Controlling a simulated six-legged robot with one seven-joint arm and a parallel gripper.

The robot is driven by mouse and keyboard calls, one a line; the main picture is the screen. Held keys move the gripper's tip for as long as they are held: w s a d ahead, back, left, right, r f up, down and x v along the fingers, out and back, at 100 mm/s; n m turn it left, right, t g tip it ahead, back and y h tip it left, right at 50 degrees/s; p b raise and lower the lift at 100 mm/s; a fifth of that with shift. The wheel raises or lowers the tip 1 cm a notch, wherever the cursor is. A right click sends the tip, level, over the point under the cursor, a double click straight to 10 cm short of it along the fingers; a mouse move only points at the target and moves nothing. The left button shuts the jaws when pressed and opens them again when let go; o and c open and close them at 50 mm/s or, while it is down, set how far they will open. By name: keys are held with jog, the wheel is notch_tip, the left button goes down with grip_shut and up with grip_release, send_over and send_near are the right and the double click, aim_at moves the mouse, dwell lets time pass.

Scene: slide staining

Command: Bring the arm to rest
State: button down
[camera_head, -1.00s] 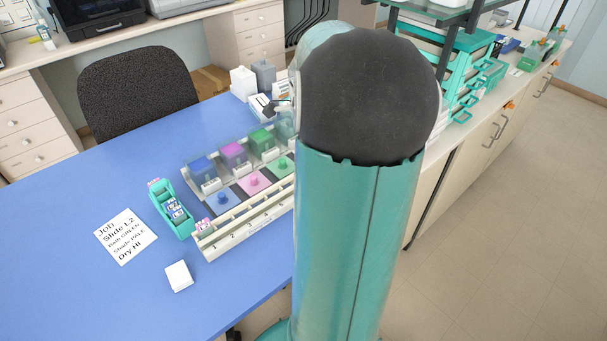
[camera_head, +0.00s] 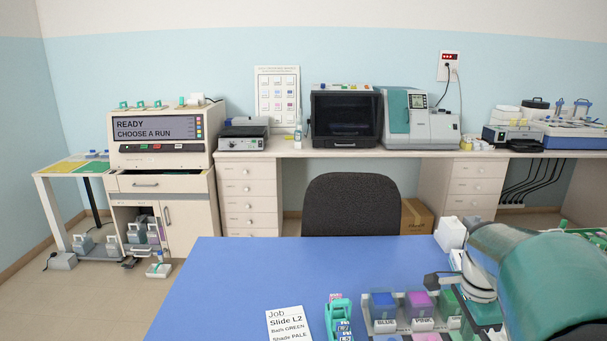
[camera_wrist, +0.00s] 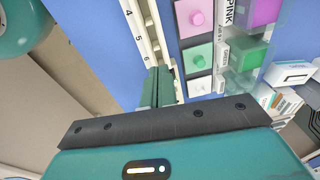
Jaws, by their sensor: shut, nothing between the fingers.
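My arm (camera_head: 545,280) reaches in from the lower right of the head view, over the right part of the blue table. In the wrist view my gripper (camera_wrist: 158,88) has its two teal fingers together, with nothing between them. They point along the numbered cream rail (camera_wrist: 147,40) of the staining station, beside the green lid (camera_wrist: 197,57) and the pink lid (camera_wrist: 194,18). I cannot tell how high the fingers are above the station. In the head view, the blue bath (camera_head: 383,308) and pink bath (camera_head: 418,305) stand just left of my arm.
A job card (camera_head: 288,324) and a teal slide rack (camera_head: 339,318) are on the blue table (camera_head: 230,285). A dark chair (camera_head: 351,205) stands behind it. A machine whose screen reads READY, CHOOSE A RUN (camera_head: 157,130) is at the left. The table's left part is clear.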

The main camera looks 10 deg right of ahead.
jog(key=s+a+r+n+t, duration=0.1)
jog(key=s+a+n, duration=0.1)
jog(key=a+n, duration=0.5)
jog(key=s+a+r+n+t, duration=0.2)
jog(key=a+n, duration=0.5)
jog(key=a, duration=0.4)
jog(key=s+a+r+n+t+y, duration=0.1)
jog(key=s+a+r+n+t, duration=0.1)
jog(key=a+n, duration=0.5)
jog(key=shift+a, duration=1.1)
jog(key=shift+d, duration=0.15)
